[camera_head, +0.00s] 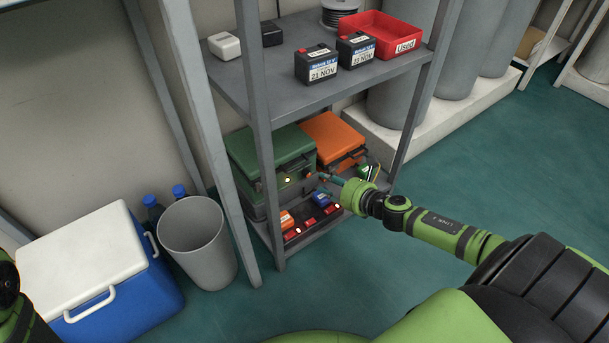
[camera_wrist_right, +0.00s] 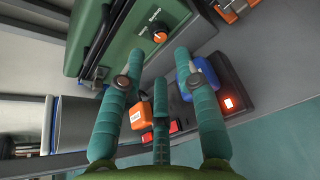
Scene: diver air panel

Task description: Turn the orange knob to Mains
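The green case (camera_head: 262,150) stands on the lower shelf. Its front carries the small round orange knob (camera_wrist_right: 160,37), with white lettering beside it too small to read surely. The knob also shows in the head view as a small bright spot (camera_head: 288,180). My right gripper (camera_head: 326,178) is in front of the case. In the right wrist view its teal fingers (camera_wrist_right: 160,56) are spread apart, open and empty. The knob lies just beyond and between the two upper fingertips, with no contact visible. Which label the knob points to I cannot tell. My left gripper is out of view.
An orange case (camera_head: 333,138) stands beside the green one. Below is a dark charger strip with red lights (camera_wrist_right: 228,103), an orange battery (camera_wrist_right: 137,116) and a blue battery (camera_wrist_right: 197,80). A shelf post (camera_head: 262,140) stands left. The floor (camera_head: 470,180) is clear to the right.

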